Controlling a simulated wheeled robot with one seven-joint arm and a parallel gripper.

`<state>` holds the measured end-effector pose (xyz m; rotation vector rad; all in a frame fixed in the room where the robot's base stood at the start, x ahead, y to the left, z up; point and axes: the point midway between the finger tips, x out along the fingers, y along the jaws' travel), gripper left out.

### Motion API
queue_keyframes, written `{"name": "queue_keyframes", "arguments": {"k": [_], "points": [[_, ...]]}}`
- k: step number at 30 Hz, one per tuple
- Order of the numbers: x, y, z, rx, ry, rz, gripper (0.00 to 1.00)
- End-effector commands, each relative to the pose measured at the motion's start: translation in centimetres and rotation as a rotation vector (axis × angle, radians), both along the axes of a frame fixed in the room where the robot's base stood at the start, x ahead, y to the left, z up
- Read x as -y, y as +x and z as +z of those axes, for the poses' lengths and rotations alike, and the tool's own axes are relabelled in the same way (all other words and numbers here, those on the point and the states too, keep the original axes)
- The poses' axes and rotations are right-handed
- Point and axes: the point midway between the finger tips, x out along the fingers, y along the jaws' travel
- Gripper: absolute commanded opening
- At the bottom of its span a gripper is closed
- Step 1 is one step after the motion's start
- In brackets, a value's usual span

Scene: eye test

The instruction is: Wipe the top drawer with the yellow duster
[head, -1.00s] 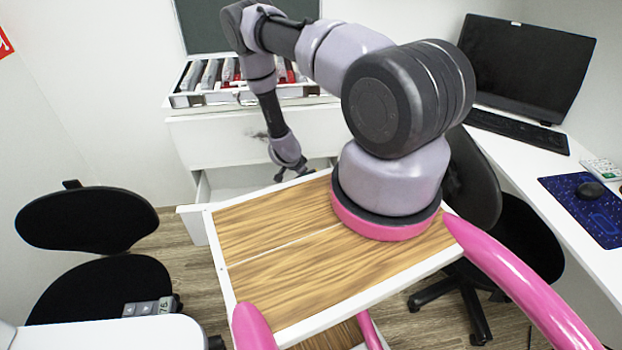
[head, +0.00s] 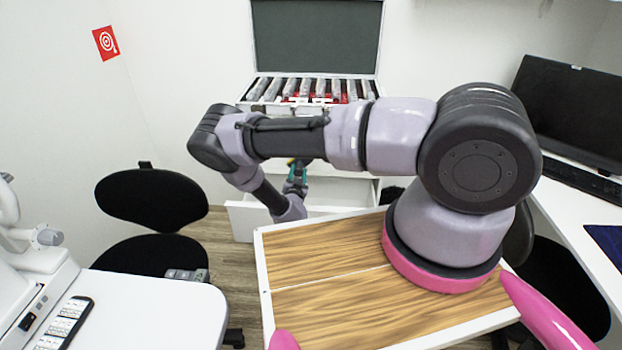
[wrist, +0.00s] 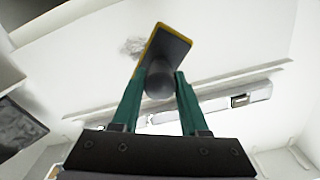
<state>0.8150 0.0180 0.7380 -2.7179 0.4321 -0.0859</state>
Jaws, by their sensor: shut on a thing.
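My gripper (wrist: 159,75), with green fingers, is shut on the yellow duster (wrist: 168,47) in the wrist view. The duster has a dark back with a yellow edge, and its round grip sits between the fingertips. Beyond it is a white surface with a grey smudge (wrist: 132,46); I cannot tell whether the duster touches it. In the head view my gripper (head: 297,172) is in front of the white drawer unit (head: 346,172), pointing up. My arm hides most of the top drawer's front there.
An open case (head: 316,88) with several items in a row stands on top of the unit. A black chair (head: 150,205) is at left, near a white machine (head: 160,310). A desk with a monitor (head: 570,110) is at right.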

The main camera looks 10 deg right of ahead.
Motion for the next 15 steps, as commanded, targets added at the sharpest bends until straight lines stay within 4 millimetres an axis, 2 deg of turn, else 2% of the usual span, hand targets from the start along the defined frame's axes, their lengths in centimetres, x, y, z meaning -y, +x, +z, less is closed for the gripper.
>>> {"name": "queue_keyframes", "arguments": {"k": [15], "points": [[1.4,4.5,0.1,0.003,0.0,0.001,0.0]]}}
